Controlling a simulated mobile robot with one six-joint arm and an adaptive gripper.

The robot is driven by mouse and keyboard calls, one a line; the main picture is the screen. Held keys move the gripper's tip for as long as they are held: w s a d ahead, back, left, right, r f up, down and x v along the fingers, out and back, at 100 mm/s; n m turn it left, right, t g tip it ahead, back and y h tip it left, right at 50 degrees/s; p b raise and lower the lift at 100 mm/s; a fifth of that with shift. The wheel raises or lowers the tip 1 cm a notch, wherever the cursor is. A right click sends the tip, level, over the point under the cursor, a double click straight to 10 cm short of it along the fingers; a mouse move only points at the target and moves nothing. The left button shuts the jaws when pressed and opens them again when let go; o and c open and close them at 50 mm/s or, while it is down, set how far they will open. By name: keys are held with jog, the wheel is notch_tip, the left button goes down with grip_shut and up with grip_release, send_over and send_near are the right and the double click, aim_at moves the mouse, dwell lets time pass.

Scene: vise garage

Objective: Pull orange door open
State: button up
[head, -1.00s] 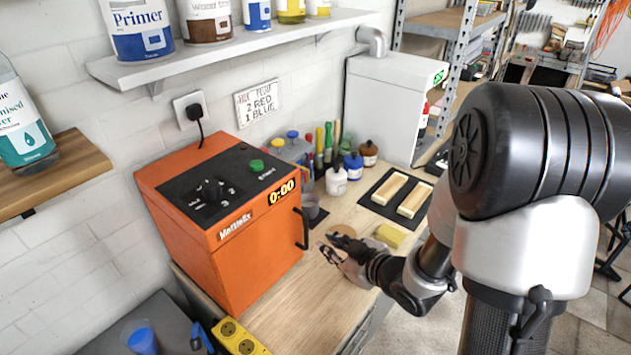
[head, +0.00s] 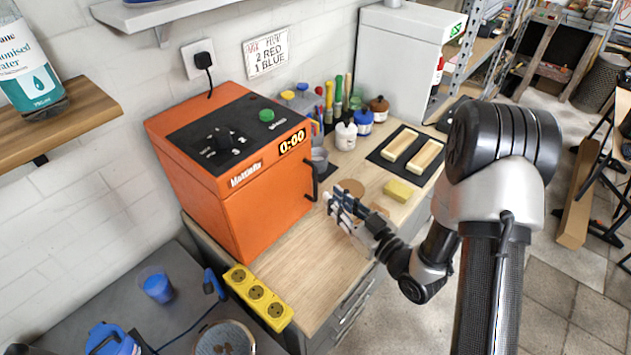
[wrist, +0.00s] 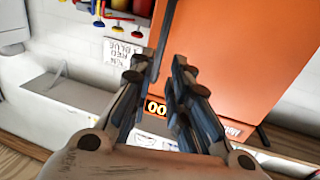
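The orange oven-like box (head: 225,165) stands on the wooden bench with its door (head: 275,200) shut. A black vertical handle (head: 312,180) sits at the door's right edge. My gripper (head: 334,200) is just right of the handle's lower end, fingers pointing toward the door. In the wrist view, my gripper (wrist: 155,85) is open, with a clear gap between its fingers. The dark handle (wrist: 164,38) shows in line with that gap, in front of the orange door (wrist: 235,60). I cannot tell whether the fingertips reach past the handle.
A yellow power strip (head: 258,297) lies at the front of the box. A wooden shelf (head: 60,120) juts out at left.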

aim_at(316, 183)
jog(key=x, duration=0.8)
jog(key=shift+w+a+b, duration=0.25)
jog(key=shift+b, duration=0.05)
jog(key=shift+c, duration=0.4)
grip_shut()
